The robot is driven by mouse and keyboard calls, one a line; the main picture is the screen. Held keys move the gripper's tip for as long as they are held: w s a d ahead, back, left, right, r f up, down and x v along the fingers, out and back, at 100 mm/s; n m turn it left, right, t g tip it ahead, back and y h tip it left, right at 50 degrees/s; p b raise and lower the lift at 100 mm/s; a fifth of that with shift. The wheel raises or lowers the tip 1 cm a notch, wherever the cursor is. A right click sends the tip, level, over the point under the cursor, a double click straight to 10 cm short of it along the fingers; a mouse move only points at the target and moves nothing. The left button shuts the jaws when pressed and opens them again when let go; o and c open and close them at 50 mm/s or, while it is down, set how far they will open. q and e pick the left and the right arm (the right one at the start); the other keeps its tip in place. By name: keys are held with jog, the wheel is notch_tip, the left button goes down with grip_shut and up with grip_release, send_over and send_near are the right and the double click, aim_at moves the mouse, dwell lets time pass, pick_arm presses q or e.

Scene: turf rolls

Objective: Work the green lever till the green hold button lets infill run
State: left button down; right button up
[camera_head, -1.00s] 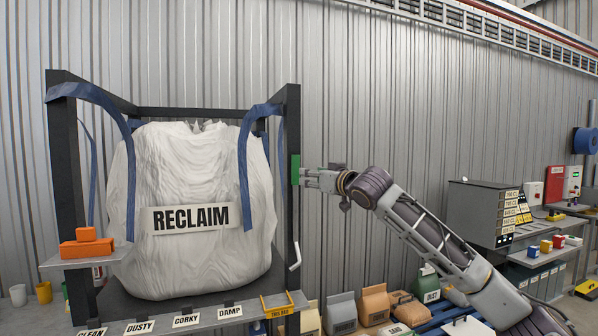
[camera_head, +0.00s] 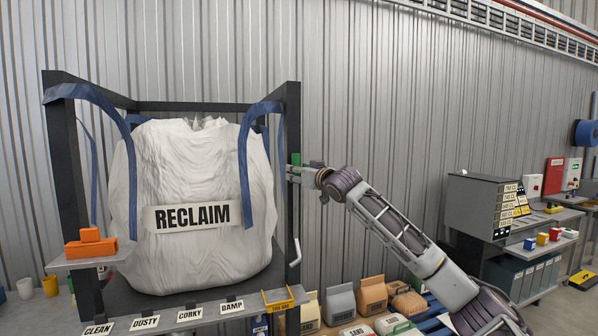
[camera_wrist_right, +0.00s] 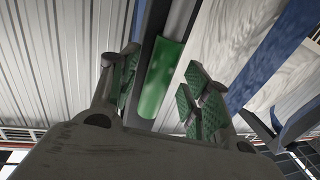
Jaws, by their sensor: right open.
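The green lever grip (camera_head: 296,158) is on the right post of the black frame, partly hidden by my right gripper (camera_head: 298,172). In the right wrist view it is a green cylinder (camera_wrist_right: 163,78) on a grey rod. There my right gripper (camera_wrist_right: 163,95) is open, with green-padded fingers on either side of the cylinder; contact cannot be told. I cannot make out a green hold button for certain. A small green-and-white panel (camera_head: 573,170) is on the wall at far right. My left gripper is not in view.
A white bag labelled RECLAIM (camera_head: 190,250) fills the black frame (camera_head: 62,130). A white bent handle (camera_head: 296,252) is low on the right post. Orange blocks (camera_head: 90,247) sit on a left shelf. Paper sacks (camera_head: 340,303) stand at the lower middle. A grey cabinet (camera_head: 475,205) is at right.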

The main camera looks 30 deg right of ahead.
jog(key=shift+w, duration=0.1)
grip_shut()
dwell(0.4)
